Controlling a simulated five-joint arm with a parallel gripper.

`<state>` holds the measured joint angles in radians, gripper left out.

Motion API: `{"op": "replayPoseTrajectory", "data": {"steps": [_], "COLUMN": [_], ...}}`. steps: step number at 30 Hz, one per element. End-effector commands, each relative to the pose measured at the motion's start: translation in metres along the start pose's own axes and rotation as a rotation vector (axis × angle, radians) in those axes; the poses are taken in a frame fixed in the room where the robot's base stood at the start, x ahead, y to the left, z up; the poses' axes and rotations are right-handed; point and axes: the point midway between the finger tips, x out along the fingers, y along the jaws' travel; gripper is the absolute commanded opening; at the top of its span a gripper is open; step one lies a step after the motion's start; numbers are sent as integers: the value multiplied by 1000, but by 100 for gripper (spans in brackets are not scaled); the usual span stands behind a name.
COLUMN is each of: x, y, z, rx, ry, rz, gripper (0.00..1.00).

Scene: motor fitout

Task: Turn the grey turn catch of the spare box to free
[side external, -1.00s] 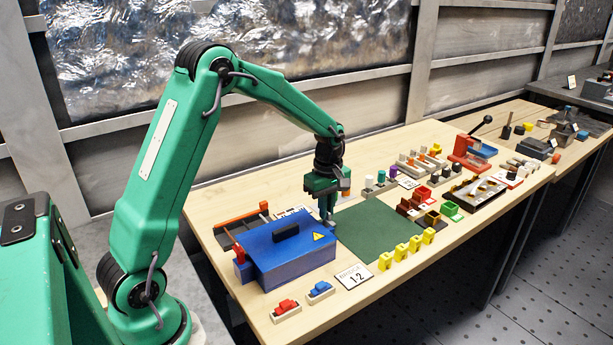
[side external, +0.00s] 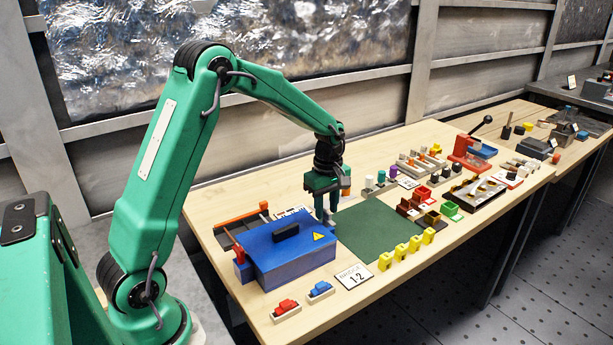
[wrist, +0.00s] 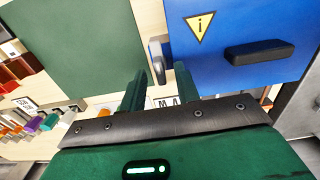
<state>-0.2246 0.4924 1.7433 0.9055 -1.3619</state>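The spare box is the blue box (side external: 285,262) with a black handle and a yellow warning triangle on its lid; its lid also shows in the wrist view (wrist: 225,65). Its grey turn catch (wrist: 157,58) stands at the box's edge beside the green mat in the wrist view. My gripper (side external: 327,222) points down at the box's far right corner. In the wrist view my gripper (wrist: 169,72) has its two green fingers apart, with the catch in the gap between their tips. Whether a finger touches the catch cannot be told.
The green mat (side external: 378,232) beside the box is bare. Yellow parts (side external: 400,252) stand along its front edge. Red and blue pieces (side external: 287,308) lie before the box, near a white label card (side external: 354,276). An orange-topped rack (side external: 243,217) is behind the box.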

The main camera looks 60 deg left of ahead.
Motion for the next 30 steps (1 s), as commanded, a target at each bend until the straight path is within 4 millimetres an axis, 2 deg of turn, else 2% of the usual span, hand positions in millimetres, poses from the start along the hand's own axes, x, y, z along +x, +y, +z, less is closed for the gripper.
{"op": "replayPoseTrajectory", "data": {"steps": [18,30], "x": [-68,-75], "y": [1,0], "z": [0,0], "rx": [-1,-1], "ry": [1,0], "rz": [3,1], "gripper": [32,32]}}
